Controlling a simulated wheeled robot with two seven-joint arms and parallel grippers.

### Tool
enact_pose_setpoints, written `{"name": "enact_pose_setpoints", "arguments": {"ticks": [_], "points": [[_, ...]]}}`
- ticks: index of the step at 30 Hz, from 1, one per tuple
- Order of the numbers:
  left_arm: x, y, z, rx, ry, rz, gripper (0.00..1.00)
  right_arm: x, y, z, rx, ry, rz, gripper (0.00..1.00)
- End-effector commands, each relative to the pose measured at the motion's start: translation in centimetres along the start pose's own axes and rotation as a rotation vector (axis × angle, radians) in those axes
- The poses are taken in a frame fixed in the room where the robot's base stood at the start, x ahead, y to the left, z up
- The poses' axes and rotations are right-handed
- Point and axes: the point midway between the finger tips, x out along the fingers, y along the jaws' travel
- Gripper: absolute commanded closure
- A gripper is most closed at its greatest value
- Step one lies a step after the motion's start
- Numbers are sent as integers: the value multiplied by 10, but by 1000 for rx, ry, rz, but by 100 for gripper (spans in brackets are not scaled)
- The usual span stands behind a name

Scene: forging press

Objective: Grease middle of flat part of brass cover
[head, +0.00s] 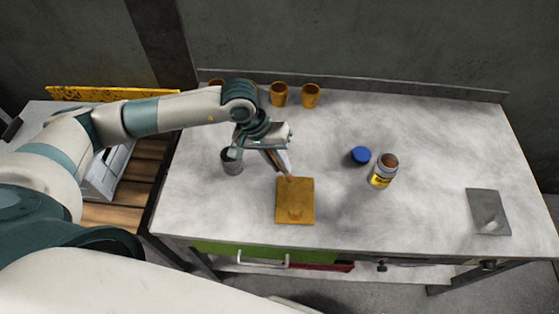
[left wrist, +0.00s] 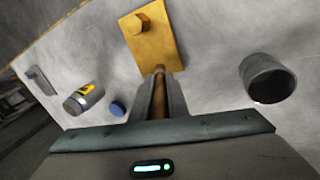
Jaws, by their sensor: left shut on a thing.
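The brass cover (head: 304,191) lies on the grey workbench, a flat yellow plate with a raised round boss (head: 295,214) near its front edge. It also shows at the top of the left wrist view (left wrist: 168,53). My left gripper (head: 276,158) is shut on a thin brown brush (left wrist: 158,96), just beyond the cover's far edge. The brush tip (head: 289,178) points down at the far edge of the cover's flat part; I cannot tell whether it touches. An open jar (head: 382,172) with a yellow label stands to the right. My right gripper is not in view.
A blue lid (head: 361,156) lies beside the jar. A grey metal cup (head: 232,163) stands left of the cover. Several brass cups (head: 311,95) line the back edge. A grey plate with a pale piece (head: 489,212) lies at the right. The bench between is clear.

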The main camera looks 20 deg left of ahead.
Motion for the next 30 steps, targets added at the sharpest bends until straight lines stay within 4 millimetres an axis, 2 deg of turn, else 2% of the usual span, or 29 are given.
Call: {"name": "enact_pose_setpoints", "arguments": {"ticks": [10, 19, 30], "points": [[18, -6, 2, -1, -2, -1, 100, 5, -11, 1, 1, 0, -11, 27], [19, -7, 1, 0, -1, 0, 100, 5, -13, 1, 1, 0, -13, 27], [19, -7, 1, 0, -1, 0, 100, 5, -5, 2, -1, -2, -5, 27]]}}
